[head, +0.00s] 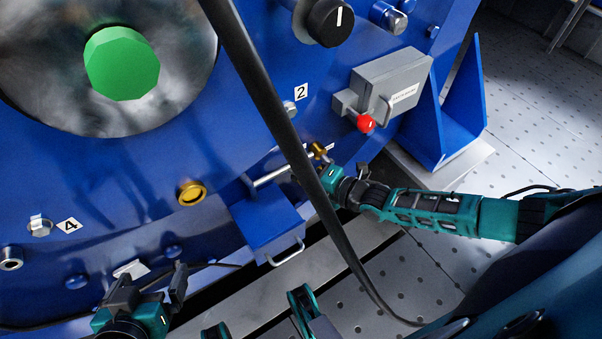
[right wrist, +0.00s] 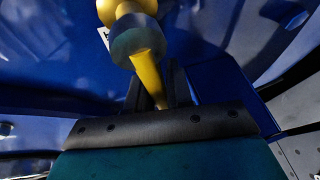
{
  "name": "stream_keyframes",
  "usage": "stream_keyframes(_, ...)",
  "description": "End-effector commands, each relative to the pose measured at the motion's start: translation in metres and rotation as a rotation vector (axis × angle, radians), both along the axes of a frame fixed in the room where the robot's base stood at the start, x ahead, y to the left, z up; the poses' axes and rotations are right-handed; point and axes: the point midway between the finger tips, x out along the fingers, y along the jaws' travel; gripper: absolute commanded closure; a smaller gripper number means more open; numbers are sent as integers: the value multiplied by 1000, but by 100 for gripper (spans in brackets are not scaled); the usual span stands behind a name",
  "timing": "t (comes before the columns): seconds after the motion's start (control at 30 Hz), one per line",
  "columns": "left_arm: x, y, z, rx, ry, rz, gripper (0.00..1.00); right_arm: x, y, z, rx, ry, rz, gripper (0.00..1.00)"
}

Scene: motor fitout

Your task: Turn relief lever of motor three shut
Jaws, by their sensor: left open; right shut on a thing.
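The brass relief lever and its fitting (head: 318,150) sit low on the blue motor housing (head: 155,165), at the end of a thin silver pipe. In the right wrist view the yellow lever (right wrist: 149,75) runs down from a round grey collar into my right gripper (right wrist: 155,90). My right gripper, also in the head view (head: 325,175), is shut on the lever; its fingertips are partly hidden. My left gripper (head: 150,287) is open and empty at the lower left, in front of the housing's lower edge. No motor number three is readable.
A black cable (head: 275,105) hangs across the view, close to my right gripper. A blue box with a wire handle (head: 268,225) juts out left of the lever. A grey box (head: 395,78) with a red knob (head: 366,123) is above right. Perforated floor (head: 490,225) lies right.

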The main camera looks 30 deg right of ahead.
Motion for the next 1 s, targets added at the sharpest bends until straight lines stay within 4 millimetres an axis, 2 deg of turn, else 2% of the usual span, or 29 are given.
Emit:
stream_keyframes(0.3,0,0,-1,0,2,-1,0,-1,0,8,132,20,-1,100)
stream_keyframes(0.63,-1,-1,-1,-1,3,-3,0,-1,0,10,149,22,-2,100)
stream_keyframes(0.67,-1,-1,-1,-1,3,-3,0,-1,0,10,149,22,-2,79)
stream_keyframes(0.7,-1,-1,-1,-1,3,-3,0,-1,0,10,148,22,-1,75)
stream_keyframes(0.87,-1,-2,-1,-1,3,-3,0,-1,1,10,148,22,0,60)
stream_keyframes(1.0,-1,-2,-1,-1,3,-3,0,0,1,10,147,21,0,59)
